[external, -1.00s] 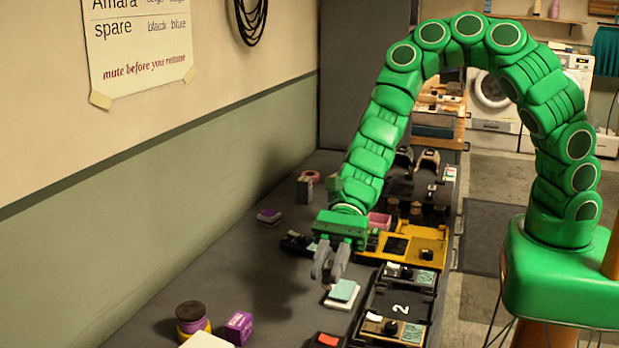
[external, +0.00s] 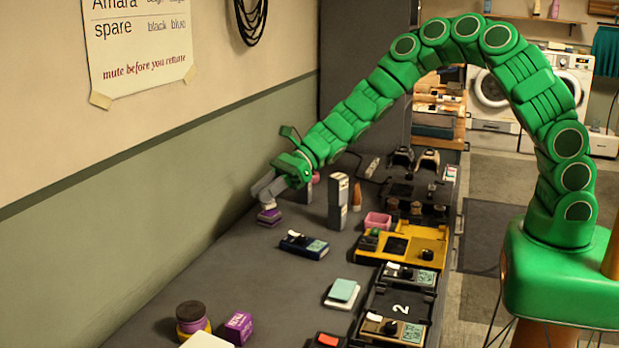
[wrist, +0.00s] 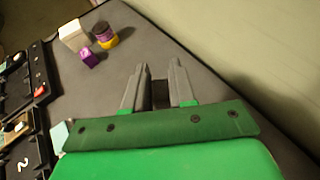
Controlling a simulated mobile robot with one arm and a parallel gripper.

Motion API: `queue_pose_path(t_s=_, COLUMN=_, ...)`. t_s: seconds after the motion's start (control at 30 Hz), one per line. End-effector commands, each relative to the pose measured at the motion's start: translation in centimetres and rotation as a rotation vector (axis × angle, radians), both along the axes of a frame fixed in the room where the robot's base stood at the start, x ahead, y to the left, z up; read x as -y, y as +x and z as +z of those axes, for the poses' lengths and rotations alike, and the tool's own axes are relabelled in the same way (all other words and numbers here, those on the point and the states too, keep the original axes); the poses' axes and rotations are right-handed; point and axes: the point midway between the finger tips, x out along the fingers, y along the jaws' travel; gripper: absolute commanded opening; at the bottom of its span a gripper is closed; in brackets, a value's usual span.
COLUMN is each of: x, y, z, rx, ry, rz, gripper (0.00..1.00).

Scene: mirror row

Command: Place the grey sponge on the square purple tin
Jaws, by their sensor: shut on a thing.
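My gripper (external: 264,190) is low over the far left of the bench, near the wall. Its fingers are shut on a small dark grey block, which I take as the grey sponge (wrist: 160,93); it shows between the fingers in the wrist view. In the external view the fingers mostly hide it.
A tall grey box (external: 338,203) stands right of my gripper, with a dark blue device (external: 304,246) nearer. The wall (wrist: 250,50) is close. Bare bench lies between.

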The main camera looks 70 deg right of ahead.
Motion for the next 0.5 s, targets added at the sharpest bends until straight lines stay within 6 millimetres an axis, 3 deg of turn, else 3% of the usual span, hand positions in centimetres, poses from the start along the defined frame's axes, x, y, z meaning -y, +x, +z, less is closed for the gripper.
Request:
queue_pose_path(t_s=0.1, x=4.3, y=2.4, z=0.5, rx=0.002, ry=0.002, rz=-0.082, gripper=0.00)
queue_pose_path(t_s=0.3, x=9.9, y=5.1, z=1.3, rx=0.007, ry=0.006, rz=-0.184, gripper=0.00)
queue_pose_path(t_s=0.5, x=12.3, y=6.1, z=1.5, rx=0.007, ry=0.011, rz=-0.229, gripper=0.00)
